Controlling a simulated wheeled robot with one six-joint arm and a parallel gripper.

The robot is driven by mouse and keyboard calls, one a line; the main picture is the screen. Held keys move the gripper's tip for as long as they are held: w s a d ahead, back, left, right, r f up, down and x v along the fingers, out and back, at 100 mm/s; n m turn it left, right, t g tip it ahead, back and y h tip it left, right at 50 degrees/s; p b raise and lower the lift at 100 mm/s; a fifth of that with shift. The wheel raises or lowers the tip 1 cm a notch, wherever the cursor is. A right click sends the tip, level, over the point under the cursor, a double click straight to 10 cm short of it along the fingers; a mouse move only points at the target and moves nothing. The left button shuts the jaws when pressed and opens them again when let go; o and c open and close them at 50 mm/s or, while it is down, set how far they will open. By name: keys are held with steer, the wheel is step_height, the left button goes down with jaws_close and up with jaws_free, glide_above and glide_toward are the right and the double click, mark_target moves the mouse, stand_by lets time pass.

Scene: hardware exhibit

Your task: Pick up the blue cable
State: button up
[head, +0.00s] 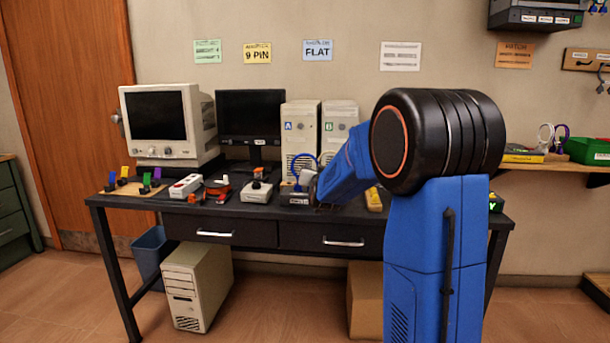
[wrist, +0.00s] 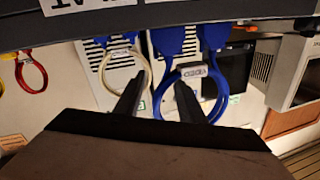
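The blue cable (head: 304,153) shows as a loop over the dark block on the desk, in front of the beige computer towers. In the wrist view, which looks upside down, the blue cable (wrist: 226,95) is a thick loop hanging from two blue plugs, with a pale lettered tag (wrist: 193,73) on it. My gripper (wrist: 160,85) is open. Its two dark fingers stand apart, and the right fingertip overlaps the tag and the loop's left side in the picture. I cannot tell whether it touches. In the head view, my wrist hides part of the desk beside the cable.
A cream cable (wrist: 148,75) loop hangs left of the blue one in the wrist view, and a red cable (wrist: 42,75) farther left. On the desk (head: 140,201), a CRT monitor (head: 168,124), a joystick (head: 257,188) and a power strip (head: 186,187) stand to the left.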

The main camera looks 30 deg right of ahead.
steer(key=shift+w+d, duration=0.1)
steer(key=shift+w, duration=0.2)
jaws_close()
